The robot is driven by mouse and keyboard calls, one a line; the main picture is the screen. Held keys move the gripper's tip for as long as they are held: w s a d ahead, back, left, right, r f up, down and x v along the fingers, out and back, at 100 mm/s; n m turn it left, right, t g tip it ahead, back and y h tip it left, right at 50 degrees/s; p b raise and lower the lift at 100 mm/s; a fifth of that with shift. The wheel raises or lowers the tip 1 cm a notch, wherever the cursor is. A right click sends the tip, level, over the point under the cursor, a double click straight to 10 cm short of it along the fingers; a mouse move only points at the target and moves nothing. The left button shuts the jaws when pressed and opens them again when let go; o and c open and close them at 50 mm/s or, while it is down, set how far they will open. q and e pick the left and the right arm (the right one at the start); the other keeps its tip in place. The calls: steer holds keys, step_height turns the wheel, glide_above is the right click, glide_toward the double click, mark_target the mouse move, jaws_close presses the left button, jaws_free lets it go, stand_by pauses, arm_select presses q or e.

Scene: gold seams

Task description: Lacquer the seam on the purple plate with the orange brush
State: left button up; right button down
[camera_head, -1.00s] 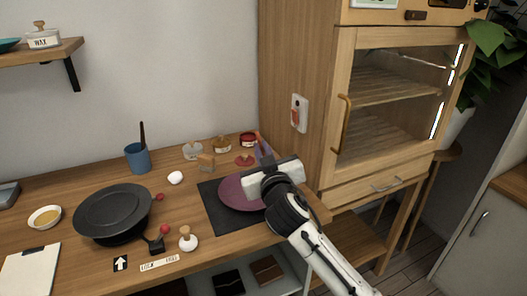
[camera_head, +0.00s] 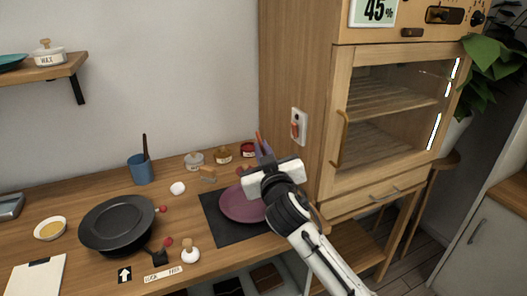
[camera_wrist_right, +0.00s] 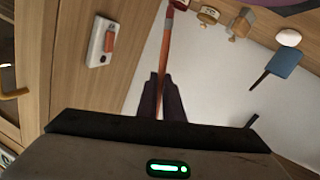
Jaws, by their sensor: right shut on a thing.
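The purple plate (camera_head: 236,207) lies on a black mat (camera_head: 222,231) near the bench's right end. Its right side is hidden behind my right gripper (camera_head: 264,153); a purple edge shows in the right wrist view (camera_wrist_right: 290,7). My right gripper, also in the right wrist view (camera_wrist_right: 161,92), is shut on the orange brush (camera_wrist_right: 166,52). The brush points out beyond the fingers, and its orange part (camera_head: 259,137) shows above them in the head view. The brush is apart from the plate. The seam cannot be made out. My left gripper is not in view.
Small jars (camera_head: 223,154) stand behind the mat. A blue cup (camera_head: 141,169), a black pan-like dish (camera_head: 112,226) and a white-based stamp-like knob (camera_head: 190,255) are to the left. A wooden cabinet (camera_head: 300,75) with a wall switch (camera_head: 298,126) rises close behind my right gripper.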

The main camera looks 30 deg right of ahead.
steer(key=shift+r, duration=0.1)
stand_by(0.3)
steer(key=shift+r, duration=2.25)
